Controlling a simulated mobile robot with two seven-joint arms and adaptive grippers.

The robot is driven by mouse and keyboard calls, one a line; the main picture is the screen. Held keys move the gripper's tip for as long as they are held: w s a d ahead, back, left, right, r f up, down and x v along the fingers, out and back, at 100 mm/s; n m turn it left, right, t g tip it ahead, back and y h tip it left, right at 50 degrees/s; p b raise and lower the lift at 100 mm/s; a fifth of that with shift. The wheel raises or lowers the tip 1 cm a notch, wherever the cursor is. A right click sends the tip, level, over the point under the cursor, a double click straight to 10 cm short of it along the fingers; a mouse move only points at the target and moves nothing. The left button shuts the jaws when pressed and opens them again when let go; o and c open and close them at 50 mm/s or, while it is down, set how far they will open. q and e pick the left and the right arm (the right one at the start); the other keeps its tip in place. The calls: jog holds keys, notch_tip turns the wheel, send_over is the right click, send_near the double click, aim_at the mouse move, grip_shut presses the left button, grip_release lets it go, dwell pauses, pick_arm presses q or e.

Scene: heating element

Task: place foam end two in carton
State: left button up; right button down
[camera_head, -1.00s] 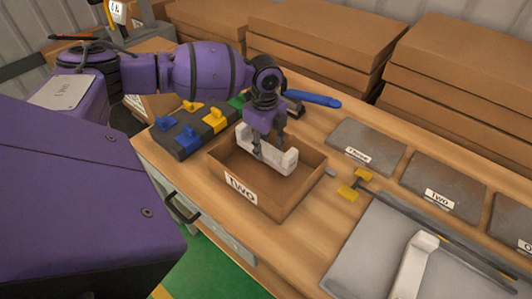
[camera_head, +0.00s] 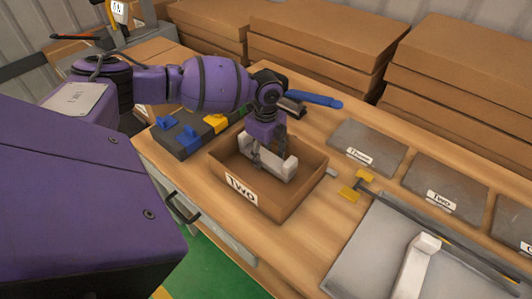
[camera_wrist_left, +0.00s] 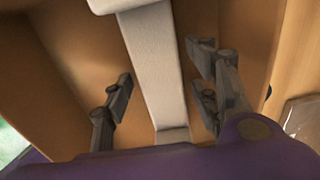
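The white foam end (camera_head: 272,164) is inside the open cardboard carton (camera_head: 284,208), whose front label reads "Two". It also shows in the left wrist view (camera_wrist_left: 152,62) as a pale bar between the fingers. My left gripper (camera_head: 267,158) reaches down into the carton at the foam. In the left wrist view its fingers (camera_wrist_left: 165,95) are spread, one on each side of the foam, with visible gaps. The foam's underside is hidden, so I cannot tell how it rests on the carton floor. My right gripper is not in view.
Another white foam piece (camera_head: 416,266) lies on a grey sheet (camera_head: 365,245) at the right. Grey labelled pads (camera_head: 366,147) lie behind it. A block with blue and yellow parts (camera_head: 190,133) stands left of the carton. Stacked cardboard (camera_head: 310,40) lines the back.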

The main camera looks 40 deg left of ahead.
aim_at(266, 156)
pick_arm(q)
notch_tip(266, 156, up, 12)
jog(key=shift+r, duration=0.2)
dwell(0.5)
jog(key=shift+f, duration=0.1)
